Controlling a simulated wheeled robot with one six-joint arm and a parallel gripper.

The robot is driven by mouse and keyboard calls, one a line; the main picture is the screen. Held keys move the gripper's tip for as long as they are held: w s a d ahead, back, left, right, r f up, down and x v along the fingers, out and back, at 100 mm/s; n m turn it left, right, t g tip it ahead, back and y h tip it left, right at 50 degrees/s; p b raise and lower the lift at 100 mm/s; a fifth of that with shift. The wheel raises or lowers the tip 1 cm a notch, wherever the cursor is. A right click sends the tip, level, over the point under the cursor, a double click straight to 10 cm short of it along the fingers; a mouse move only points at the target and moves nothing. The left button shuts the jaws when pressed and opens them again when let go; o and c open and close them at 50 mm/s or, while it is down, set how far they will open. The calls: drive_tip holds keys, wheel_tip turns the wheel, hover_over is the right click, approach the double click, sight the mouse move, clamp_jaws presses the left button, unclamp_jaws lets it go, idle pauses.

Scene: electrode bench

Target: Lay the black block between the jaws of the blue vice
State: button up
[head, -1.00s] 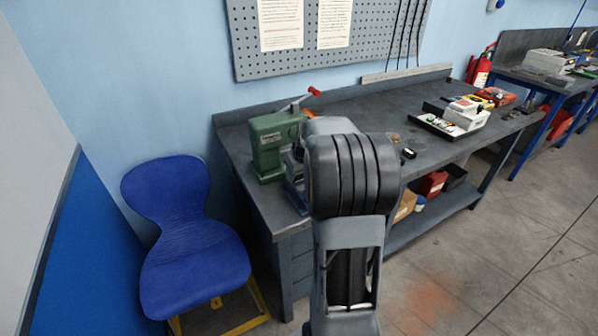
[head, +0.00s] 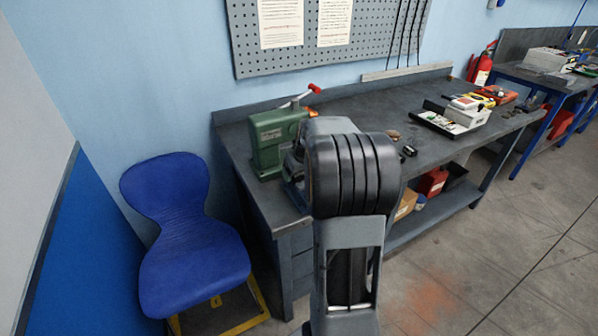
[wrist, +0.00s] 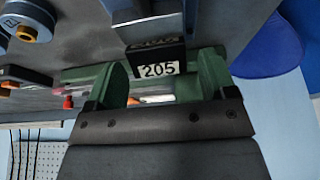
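The black block (wrist: 158,65) shows in the wrist view, with a white label reading 205. My gripper (wrist: 163,78) has two green fingers, set apart on either side of the block's near end. The blue vice (head: 293,191) is on the bench's left end in the head view, mostly hidden behind my arm. A grey-blue surface lies by the block in the wrist view; I cannot tell if it is the vice. My gripper is hidden in the head view.
A green machine (head: 272,143) with a red-tipped lever stands behind the vice on the grey bench (head: 345,112). A blue chair (head: 190,240) stands left of the bench. A tray with a white box (head: 462,117) sits farther right. The middle of the bench is mostly clear.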

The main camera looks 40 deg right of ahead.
drive_tip(key=shift+r, duration=0.1)
drive_tip(key=shift+r+p, duration=0.25)
drive_tip(key=shift+p, duration=0.1)
drive_tip(key=d+v, duration=0.1)
drive_tip(key=v, duration=1.1)
drive_tip(key=s+a+f, duration=0.2)
drive_tip(key=s+a, duration=0.2)
drive_tip(key=a, duration=0.4)
drive_tip(key=s+a+f+n, duration=0.1)
drive_tip(key=s+a+f, duration=0.2)
drive_tip(key=s+a, duration=0.2)
drive_tip(key=s+a+f+g, duration=0.1)
drive_tip(key=s+a+f, duration=0.2)
drive_tip(key=a, duration=0.8)
drive_tip(key=shift+s+f+n+y, duration=0.15)
drive_tip(key=shift+s+n+y, duration=0.2)
drive_tip(key=shift+s, duration=0.45)
wheel_tip(320, 180, up, 3)
drive_tip(key=p, duration=0.3)
